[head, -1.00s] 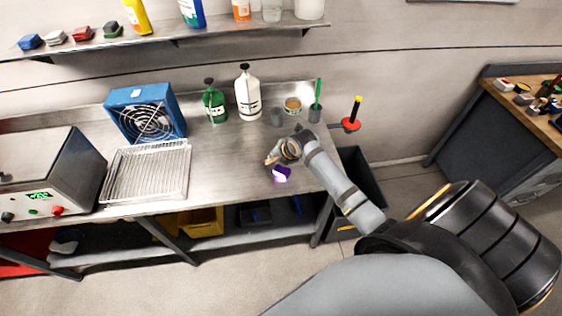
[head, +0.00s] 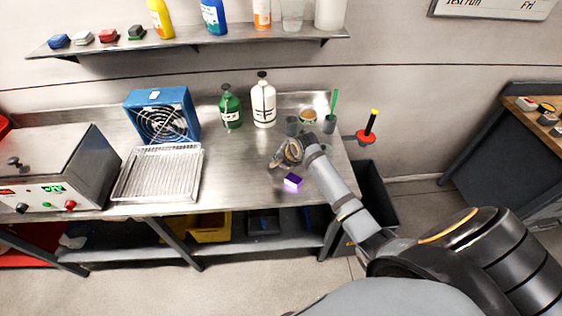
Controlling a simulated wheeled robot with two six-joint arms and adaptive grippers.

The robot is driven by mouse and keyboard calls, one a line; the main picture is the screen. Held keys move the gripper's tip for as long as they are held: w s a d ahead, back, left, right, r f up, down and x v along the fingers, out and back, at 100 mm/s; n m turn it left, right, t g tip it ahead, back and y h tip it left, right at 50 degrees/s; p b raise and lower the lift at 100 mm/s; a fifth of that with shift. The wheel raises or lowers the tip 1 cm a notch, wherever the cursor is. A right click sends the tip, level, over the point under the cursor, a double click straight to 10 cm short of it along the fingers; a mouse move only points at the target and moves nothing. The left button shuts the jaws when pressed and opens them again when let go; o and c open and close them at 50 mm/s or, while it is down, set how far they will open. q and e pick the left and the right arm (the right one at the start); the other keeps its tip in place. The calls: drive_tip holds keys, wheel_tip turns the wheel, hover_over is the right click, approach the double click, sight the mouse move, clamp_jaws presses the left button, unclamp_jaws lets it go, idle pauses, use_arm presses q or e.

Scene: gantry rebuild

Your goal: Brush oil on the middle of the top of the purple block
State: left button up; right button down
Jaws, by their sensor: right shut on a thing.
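The purple block (head: 292,181) lies on the metal bench near its front edge, right of centre. My right gripper (head: 277,163) is over the bench just behind and left of the block, apart from it in the picture. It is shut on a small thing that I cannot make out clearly. A small round tub (head: 308,116) stands at the back of the bench. A green-handled tool (head: 334,103) stands in a grey cup (head: 329,125) beside it. My left gripper is not in view.
A green bottle (head: 230,107) and a white bottle (head: 263,102) stand at the back, with a dark cup (head: 292,125) nearby. A blue fan (head: 163,117), wire rack (head: 160,173) and grey machine (head: 58,170) fill the left. Bare bench (head: 236,172) lies left of the gripper.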

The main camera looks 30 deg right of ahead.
wheel_tip(320, 180, up, 5)
drive_tip(key=p, duration=0.4)
drive_tip(key=shift+f, duration=0.15)
drive_tip(key=shift+r, duration=0.7)
drive_tip(key=shift+r, duration=1.4)
